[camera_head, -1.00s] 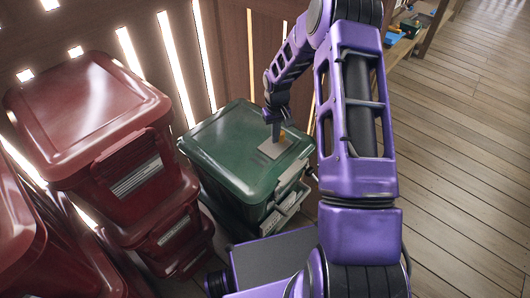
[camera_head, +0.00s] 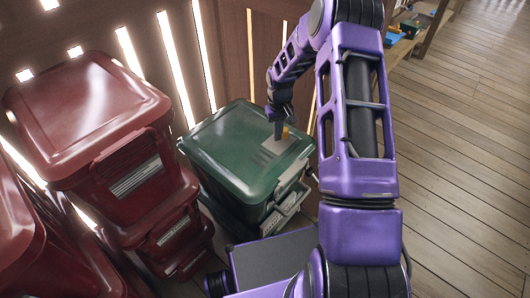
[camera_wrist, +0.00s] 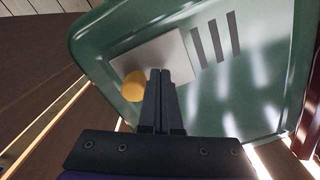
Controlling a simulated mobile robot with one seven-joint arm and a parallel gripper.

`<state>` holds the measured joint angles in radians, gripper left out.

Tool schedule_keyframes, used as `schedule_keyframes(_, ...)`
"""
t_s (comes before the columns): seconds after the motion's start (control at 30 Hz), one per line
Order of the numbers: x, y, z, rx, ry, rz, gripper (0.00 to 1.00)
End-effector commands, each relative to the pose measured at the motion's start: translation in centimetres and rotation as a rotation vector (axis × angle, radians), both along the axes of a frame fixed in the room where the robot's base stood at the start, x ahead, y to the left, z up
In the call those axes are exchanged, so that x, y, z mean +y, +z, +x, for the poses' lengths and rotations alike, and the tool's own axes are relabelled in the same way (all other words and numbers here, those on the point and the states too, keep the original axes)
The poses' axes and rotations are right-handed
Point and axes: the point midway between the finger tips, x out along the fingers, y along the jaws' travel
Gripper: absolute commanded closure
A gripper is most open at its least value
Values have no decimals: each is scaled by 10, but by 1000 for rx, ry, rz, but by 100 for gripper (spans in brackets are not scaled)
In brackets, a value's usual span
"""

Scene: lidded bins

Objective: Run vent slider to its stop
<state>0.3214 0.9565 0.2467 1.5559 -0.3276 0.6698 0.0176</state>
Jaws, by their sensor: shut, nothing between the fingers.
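The vent slider is a pale grey plate (camera_head: 281,145) with a yellow-orange knob (camera_head: 286,132), on the lid of the green bin (camera_head: 225,150). In the wrist view the plate (camera_wrist: 150,57) lies beside several dark vent slots (camera_wrist: 216,41), which are uncovered. My gripper (camera_head: 278,138) points down at the plate with its fingers together and nothing between them. In the wrist view the fingertips (camera_wrist: 160,73) are right beside the knob (camera_wrist: 133,86), over the plate. I cannot tell whether they touch the knob.
Stacked red lidded bins (camera_head: 85,120) stand to the left of the green bin. A slatted wooden wall (camera_head: 225,50) is close behind it. Open plank floor (camera_head: 460,150) lies to the right, with a shelf of small items (camera_head: 408,30) at the top right.

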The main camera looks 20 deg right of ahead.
Motion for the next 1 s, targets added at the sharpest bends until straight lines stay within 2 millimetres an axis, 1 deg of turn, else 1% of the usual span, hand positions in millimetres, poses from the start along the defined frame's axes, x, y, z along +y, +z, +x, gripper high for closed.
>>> schedule_keyframes(0.1,5,0,-3,0,1,0,100)
schedule_keyframes(0.23,7,0,-4,0,0,0,100)
schedule_keyframes(0.37,7,6,-4,-1,0,0,100)
schedule_keyframes(1.0,7,58,-4,-1,0,-1,100)
